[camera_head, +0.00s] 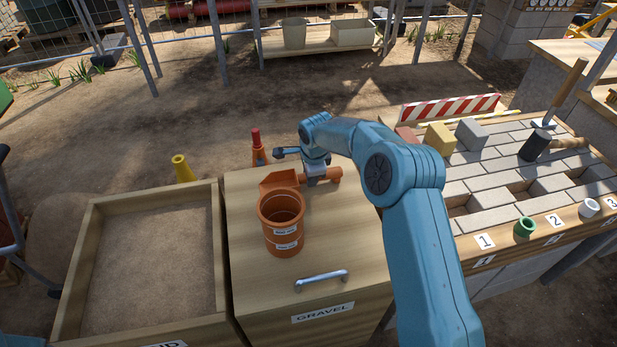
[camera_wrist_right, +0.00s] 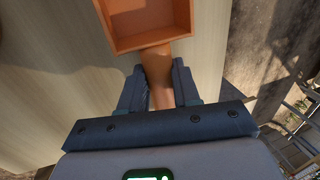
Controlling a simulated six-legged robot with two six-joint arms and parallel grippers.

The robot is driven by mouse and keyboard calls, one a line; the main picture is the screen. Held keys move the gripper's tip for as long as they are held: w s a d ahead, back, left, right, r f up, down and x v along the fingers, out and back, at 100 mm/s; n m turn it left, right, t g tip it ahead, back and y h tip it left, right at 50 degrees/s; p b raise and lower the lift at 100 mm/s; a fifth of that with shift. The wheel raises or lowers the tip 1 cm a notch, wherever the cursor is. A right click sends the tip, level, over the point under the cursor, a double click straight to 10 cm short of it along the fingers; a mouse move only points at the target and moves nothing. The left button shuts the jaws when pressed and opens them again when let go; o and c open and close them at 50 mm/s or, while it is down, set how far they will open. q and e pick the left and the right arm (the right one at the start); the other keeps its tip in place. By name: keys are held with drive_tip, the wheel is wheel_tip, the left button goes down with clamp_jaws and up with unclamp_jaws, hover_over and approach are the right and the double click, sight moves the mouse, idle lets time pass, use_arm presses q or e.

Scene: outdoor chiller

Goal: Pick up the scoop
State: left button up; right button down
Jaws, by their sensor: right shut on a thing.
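The orange scoop (camera_head: 277,181) lies on the wooden lid of the gravel box (camera_head: 347,262), just behind an orange bucket with labels (camera_head: 283,238). Its open tray end points left and its handle points right. My right gripper (camera_head: 314,176) comes down from above onto the handle. In the right wrist view the scoop's square tray (camera_wrist_right: 150,22) is at the top, and the gripper (camera_wrist_right: 158,88) has its two dark fingers shut on the handle, one on each side. I cannot tell whether the scoop touches the lid. My left gripper is not in view.
A metal handle (camera_head: 321,280) is on the lid's front part. An open sand-filled box (camera_head: 88,208) stands at left. A brick-topped bench (camera_head: 483,217) with a hammer stands at right.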

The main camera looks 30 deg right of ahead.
wheel_tip(320, 180, up, 20)
drive_tip(key=p, duration=0.3)
drive_tip(key=shift+p, duration=0.3)
drive_tip(key=c, duration=1.4)
unclamp_jaws()
clamp_jaws()
